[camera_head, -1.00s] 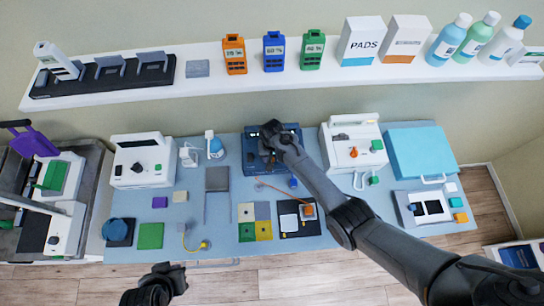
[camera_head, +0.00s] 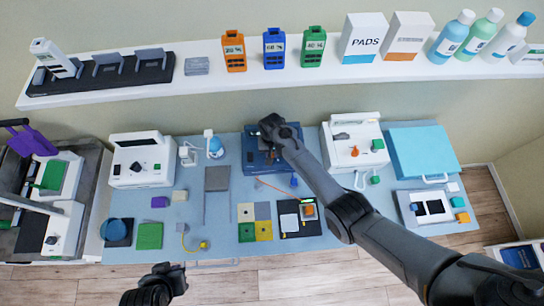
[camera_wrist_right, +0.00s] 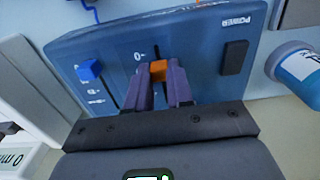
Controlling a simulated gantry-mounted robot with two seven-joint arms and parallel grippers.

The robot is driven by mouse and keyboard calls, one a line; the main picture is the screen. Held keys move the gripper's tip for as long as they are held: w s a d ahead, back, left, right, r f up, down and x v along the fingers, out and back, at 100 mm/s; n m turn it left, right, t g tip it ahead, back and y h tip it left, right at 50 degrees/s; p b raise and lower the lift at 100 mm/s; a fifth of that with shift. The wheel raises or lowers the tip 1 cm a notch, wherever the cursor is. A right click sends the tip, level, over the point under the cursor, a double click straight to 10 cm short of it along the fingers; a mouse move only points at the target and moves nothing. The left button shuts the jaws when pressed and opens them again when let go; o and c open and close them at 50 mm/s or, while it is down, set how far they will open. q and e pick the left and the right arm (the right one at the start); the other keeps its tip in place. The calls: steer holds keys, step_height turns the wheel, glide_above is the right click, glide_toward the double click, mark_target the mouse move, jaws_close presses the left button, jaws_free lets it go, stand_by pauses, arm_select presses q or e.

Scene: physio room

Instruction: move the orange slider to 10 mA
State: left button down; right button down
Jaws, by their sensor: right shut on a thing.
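The blue device (camera_head: 257,160) stands at the back middle of the table in the head view, partly covered by my right arm. In the right wrist view its blue panel (camera_wrist_right: 200,60) fills much of the picture. The orange slider (camera_wrist_right: 158,70) sits in the panel between my right fingertips, next to a "0" mark. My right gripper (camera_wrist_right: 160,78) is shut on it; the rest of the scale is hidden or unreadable. My left gripper (camera_head: 172,273) is low in the head view, away from the device; its jaws are too small to read.
On the same panel are a blue slider (camera_wrist_right: 90,69) and a black power switch (camera_wrist_right: 235,57). White devices stand at left (camera_head: 142,160) and right (camera_head: 354,142) of the blue one. A blue bottle (camera_wrist_right: 297,65) is close beside the panel.

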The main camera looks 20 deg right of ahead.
steer(key=shift+w+d, duration=0.1)
steer(key=shift+w, duration=0.15)
steer(key=c, duration=1)
jaws_free()
steer(key=shift+r, duration=0.65)
step_height(320, 180, up, 10)
steer(key=shift+f+p, duration=0.2)
steer(key=shift+p, duration=0.1)
